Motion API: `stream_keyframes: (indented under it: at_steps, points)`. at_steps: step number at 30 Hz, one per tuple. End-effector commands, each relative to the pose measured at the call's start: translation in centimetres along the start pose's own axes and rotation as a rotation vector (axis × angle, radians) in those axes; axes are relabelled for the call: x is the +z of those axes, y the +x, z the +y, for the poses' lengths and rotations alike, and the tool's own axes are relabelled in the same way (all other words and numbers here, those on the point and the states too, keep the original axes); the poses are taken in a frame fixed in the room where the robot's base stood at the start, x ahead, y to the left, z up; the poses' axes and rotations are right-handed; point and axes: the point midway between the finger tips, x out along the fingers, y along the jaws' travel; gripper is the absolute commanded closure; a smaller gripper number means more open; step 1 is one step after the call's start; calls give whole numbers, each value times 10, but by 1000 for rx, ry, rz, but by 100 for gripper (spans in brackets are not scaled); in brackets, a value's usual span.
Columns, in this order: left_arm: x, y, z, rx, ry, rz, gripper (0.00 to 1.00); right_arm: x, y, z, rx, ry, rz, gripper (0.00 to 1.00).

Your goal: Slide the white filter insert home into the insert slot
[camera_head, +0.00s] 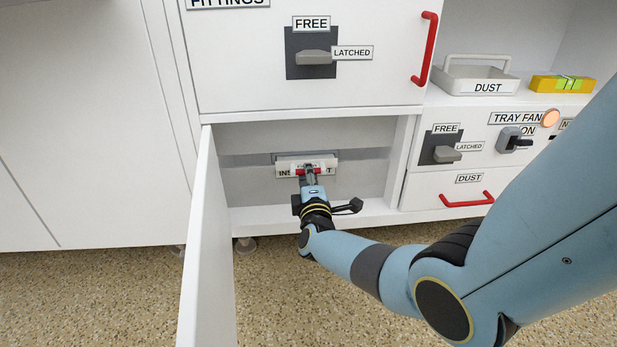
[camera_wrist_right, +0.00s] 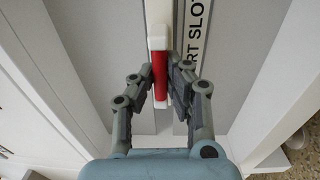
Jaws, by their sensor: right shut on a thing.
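The white filter insert (camera_head: 320,166) is at the insert slot in the back of the open lower compartment. Its red handle (camera_wrist_right: 159,75) stands out from a white front in the right wrist view. My right gripper (camera_head: 309,173) is shut on the handle, with one finger on each side of it in the wrist view (camera_wrist_right: 164,84). The INSERT SLOT label (camera_wrist_right: 196,40) runs beside the insert, and the gripper and insert partly cover it in the head view. How deep the insert sits in the slot cannot be told. My left gripper is not in view.
An open white door (camera_head: 208,240) stands to the left of my right arm. A drawer with a red handle (camera_head: 424,48) is above the compartment. At the right are a latch (camera_head: 447,154), a fan switch (camera_head: 512,139) and a DUST drawer (camera_head: 465,187).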

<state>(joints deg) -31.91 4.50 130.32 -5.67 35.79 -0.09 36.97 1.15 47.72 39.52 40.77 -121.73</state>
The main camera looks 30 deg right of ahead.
Motion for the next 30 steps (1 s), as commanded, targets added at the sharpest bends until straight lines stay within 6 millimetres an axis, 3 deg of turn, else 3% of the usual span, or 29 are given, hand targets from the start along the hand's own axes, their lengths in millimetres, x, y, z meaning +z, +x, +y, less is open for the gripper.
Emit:
stream_keyframes:
  at_steps: [30]
  points:
    - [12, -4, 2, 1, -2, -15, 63, 0, 26, -2, -1, 0, 0, 100]
